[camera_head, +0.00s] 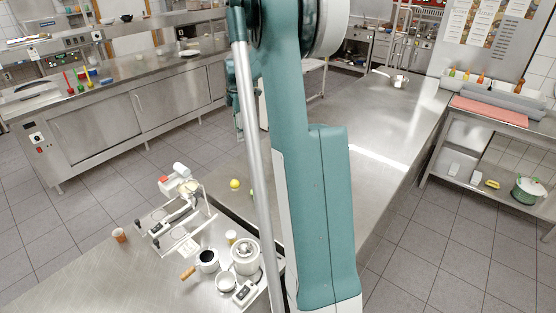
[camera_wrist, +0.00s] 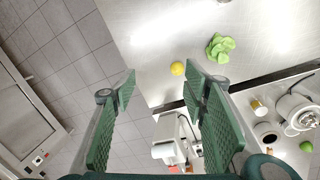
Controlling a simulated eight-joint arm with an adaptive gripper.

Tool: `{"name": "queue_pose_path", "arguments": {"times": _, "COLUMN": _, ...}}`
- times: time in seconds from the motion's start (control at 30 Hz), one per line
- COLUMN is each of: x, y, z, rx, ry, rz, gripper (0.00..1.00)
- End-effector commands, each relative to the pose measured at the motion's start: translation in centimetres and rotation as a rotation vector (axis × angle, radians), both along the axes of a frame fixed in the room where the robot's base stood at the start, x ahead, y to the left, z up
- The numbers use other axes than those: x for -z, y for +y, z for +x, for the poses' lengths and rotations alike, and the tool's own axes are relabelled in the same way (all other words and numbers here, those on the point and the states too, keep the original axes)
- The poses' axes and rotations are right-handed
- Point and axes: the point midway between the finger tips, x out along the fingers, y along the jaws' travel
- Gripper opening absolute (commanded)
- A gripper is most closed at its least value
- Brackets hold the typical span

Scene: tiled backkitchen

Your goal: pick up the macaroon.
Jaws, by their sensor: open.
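A small round yellow thing (camera_head: 235,184), which looks like the macaroon, lies on the steel counter near its edge, left of my arm. It also shows in the wrist view (camera_wrist: 177,68), beyond my fingertips and close to the right one. My gripper (camera_wrist: 161,78) is open, its two green-padded fingers wide apart with nothing between them. The yellow thing appears apart from the fingers; the exact distance is hard to tell. In the head view I cannot make out my fingertips.
A green leafy thing (camera_wrist: 220,46) lies on the counter right of the yellow one. A white-and-steel machine (camera_head: 178,216), a dark-filled cup (camera_head: 208,260) and a white pot (camera_head: 245,256) stand on the nearer counter. A dark gap (camera_wrist: 270,78) separates the counters. Bare steel surrounds the yellow thing.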

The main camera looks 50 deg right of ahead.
Motion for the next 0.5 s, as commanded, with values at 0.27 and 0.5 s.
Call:
{"name": "queue_pose_path", "arguments": {"times": 0.27, "x": 4.5, "y": -6.8, "z": 0.2, "rx": -0.103, "ry": 0.048, "rz": 0.009, "gripper": 0.44}}
{"name": "queue_pose_path", "arguments": {"times": 0.5, "x": 8.7, "y": -12.5, "z": -0.3, "rx": -0.195, "ry": 0.085, "rz": 0.023, "gripper": 0.44}}
